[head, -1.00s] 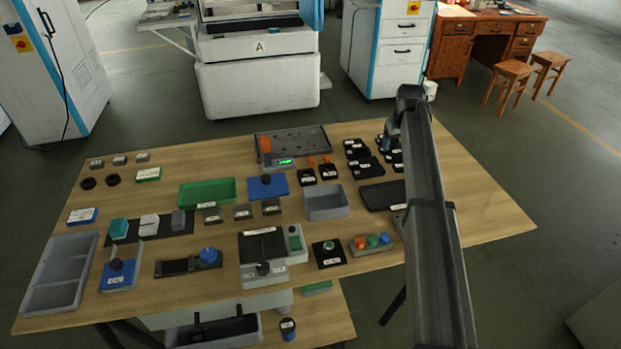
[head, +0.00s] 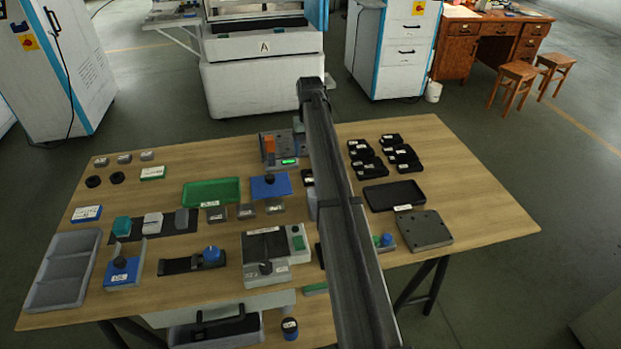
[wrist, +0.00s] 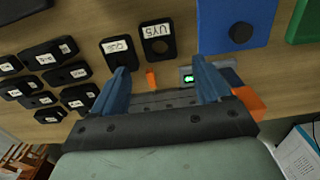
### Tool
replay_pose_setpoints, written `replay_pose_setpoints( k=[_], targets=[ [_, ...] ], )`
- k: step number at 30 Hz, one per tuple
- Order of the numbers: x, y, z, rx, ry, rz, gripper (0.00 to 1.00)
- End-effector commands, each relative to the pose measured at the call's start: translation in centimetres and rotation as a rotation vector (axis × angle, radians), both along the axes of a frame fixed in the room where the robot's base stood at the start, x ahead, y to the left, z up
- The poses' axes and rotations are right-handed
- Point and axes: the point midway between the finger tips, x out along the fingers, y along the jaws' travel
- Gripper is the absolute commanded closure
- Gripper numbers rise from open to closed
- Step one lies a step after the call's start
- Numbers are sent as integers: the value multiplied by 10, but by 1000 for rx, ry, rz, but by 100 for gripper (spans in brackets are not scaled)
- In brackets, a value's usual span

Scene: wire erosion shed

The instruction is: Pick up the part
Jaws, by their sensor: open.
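Which item is the part cannot be told; several small pieces are in view. In the wrist view my gripper (wrist: 162,84) is open, its two blue fingers apart with nothing gripped. A small orange piece (wrist: 151,80) shows in the gap between the fingers, beyond them. Two black labelled blocks with holes, one (wrist: 157,44) and another (wrist: 119,54), lie on the wooden table past the fingertips. More black labelled blocks (wrist: 63,48) lie to the left. In the head view these blocks (head: 397,157) are right of my arm, which mostly hides my gripper at the table's back.
A device with a green display (head: 288,162) and an orange block (head: 269,145) stand nearby. A blue plate (head: 264,190), green tray (head: 211,193), black tray (head: 394,195) and grey plate (head: 424,231) occupy the table. Its right end is clear.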

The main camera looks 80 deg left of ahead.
Motion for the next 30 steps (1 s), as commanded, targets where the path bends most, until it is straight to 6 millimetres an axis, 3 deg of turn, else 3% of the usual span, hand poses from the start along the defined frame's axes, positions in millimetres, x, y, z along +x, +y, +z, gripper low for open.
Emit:
replay_pose_setpoints(
  k=[9,17,25,30],
  targets=[
    [1,0,-51,1,0,0,23],
    [1,1,-64,1,0,0,23],
    [3,2,-98,0,0,0,23],
    [3,2,-108,2,0,0,23]
  ],
)
